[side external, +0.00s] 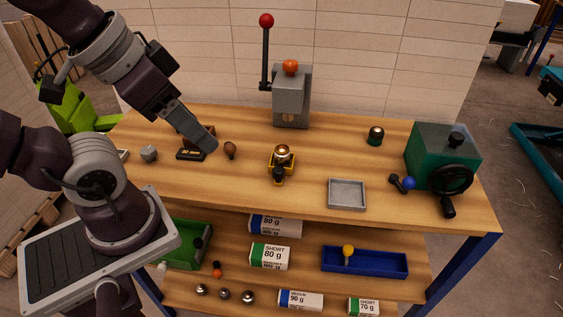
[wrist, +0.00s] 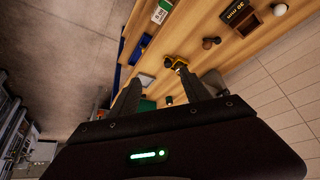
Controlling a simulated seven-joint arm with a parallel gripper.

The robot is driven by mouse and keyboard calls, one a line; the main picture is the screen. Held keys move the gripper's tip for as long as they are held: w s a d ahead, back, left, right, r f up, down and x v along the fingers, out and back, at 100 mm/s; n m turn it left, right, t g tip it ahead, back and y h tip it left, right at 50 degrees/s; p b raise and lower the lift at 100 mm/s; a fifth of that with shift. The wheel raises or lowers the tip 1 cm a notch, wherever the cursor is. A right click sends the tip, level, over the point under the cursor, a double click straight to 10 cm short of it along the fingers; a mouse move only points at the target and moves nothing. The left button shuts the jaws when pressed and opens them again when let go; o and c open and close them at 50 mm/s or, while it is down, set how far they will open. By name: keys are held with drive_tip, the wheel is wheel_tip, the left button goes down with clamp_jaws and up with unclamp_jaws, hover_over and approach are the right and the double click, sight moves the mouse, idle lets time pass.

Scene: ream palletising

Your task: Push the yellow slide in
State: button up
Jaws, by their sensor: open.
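The yellow slide (side external: 272,162) sits on the wooden bench top near its middle, with a shiny brass ball and a black knob at it. It also shows in the wrist view (wrist: 170,60), beyond my fingertips and small. How far it sticks out I cannot tell. My gripper (side external: 207,146) is in the air above the left part of the bench, left of the slide and apart from it. In the wrist view my gripper (wrist: 174,82) has its two fingers spread with nothing between them.
A grey lever press (side external: 291,98) with a red-balled lever stands behind the slide. A brown knob (side external: 230,149) and a black-labelled block lie to its left. A grey tray (side external: 347,194) and a green box with a handwheel (side external: 440,155) are to the right. Paper reams lie on the lower shelf.

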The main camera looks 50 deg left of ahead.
drive_tip(key=shift+c, duration=0.8)
drive_tip(key=m+g, duration=0.5)
drive_tip(key=m, duration=2.3)
hover_over(278, 169)
wheel_tip(278, 169, down, 11)
drive_tip(key=shift+r, duration=0.1)
drive_tip(key=shift+m+g, duration=0.3)
drive_tip(key=shift+m, duration=0.1)
wheel_tip(278, 169, down, 7)
drive_tip(key=shift+r, duration=0.15)
drive_tip(key=shift+f, duration=0.4)
